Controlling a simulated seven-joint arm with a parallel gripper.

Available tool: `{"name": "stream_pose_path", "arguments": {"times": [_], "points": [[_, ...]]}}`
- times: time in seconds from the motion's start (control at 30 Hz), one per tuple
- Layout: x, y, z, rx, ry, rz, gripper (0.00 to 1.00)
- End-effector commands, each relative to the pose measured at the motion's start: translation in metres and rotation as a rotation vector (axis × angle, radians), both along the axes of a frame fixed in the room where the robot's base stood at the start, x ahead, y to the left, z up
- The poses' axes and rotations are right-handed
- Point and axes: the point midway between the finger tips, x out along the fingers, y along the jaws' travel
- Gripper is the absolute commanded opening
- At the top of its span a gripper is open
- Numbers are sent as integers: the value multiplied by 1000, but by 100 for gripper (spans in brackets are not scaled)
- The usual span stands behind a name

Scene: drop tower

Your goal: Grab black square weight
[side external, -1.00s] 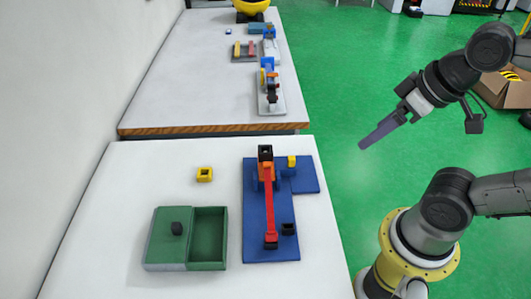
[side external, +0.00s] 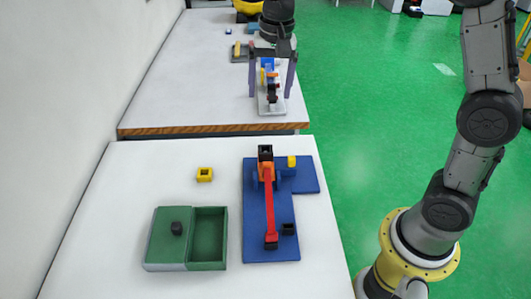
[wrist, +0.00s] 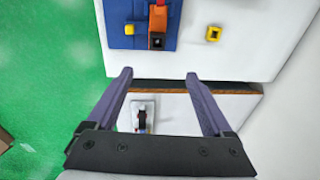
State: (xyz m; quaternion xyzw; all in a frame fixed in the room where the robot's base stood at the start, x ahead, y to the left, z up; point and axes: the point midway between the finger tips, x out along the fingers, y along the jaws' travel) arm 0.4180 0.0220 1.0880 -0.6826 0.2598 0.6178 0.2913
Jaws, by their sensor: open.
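A small black square block (side external: 288,229) sits on the blue base (side external: 270,247), beside the lower end of the red arm (side external: 268,205). It is not seen in the wrist view, which shows only the tower end of the blue base (wrist: 118,38). My gripper (side external: 271,95) is open and empty, held up high. In the side view it overlaps the far table, well away from the black block. In the wrist view the fingers (wrist: 159,75) are spread, with the gap between the tables showing between them.
A green box (side external: 210,238) with a dark knob (side external: 177,228) on its left part stands left of the base. A yellow square piece (side external: 205,174) lies behind it. The far table (side external: 200,80) holds a similar small set. A wall runs along the left.

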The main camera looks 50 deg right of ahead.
Motion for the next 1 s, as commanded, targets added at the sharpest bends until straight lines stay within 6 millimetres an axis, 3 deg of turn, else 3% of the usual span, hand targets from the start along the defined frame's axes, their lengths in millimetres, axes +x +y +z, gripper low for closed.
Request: {"name": "stream_pose_path", "arguments": {"times": [0.1,0.37,0.63,1.0], "points": [[14,4,-30,-3,60,9,85],[14,6,-64,-6,108,16,85],[13,5,-114,-7,107,16,85],[14,2,-145,-6,105,16,85]]}}
